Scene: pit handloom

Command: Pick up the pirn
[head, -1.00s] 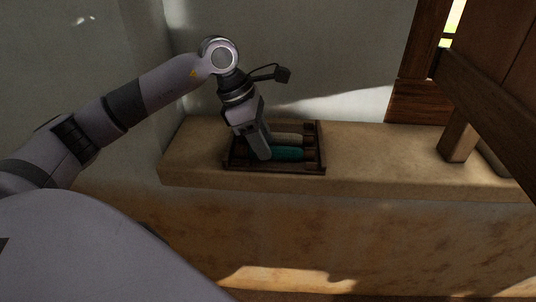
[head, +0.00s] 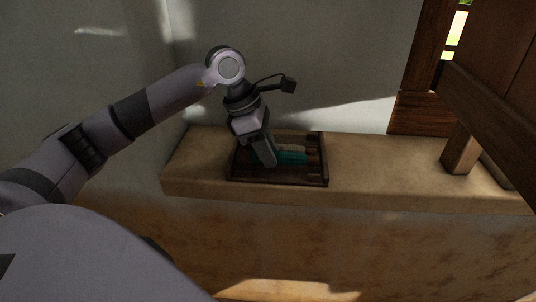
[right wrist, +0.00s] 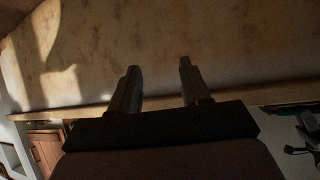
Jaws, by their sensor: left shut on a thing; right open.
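A teal pirn (head: 294,157) shows at the dark wooden tray (head: 324,172) in the head view. My left gripper (head: 268,160) points down over the tray and is shut on the left part of this pirn, hiding that end. The pirn appears slightly above the tray floor; the exact gap cannot be told. My right gripper (right wrist: 159,68) is open and empty in the right wrist view, and is not seen in the head view.
The tray rests on a tan ledge (head: 385,165) against a grey wall. A wooden post (head: 460,150) and dark loom timbers (head: 500,110) stand at the right. The ledge between tray and post is clear.

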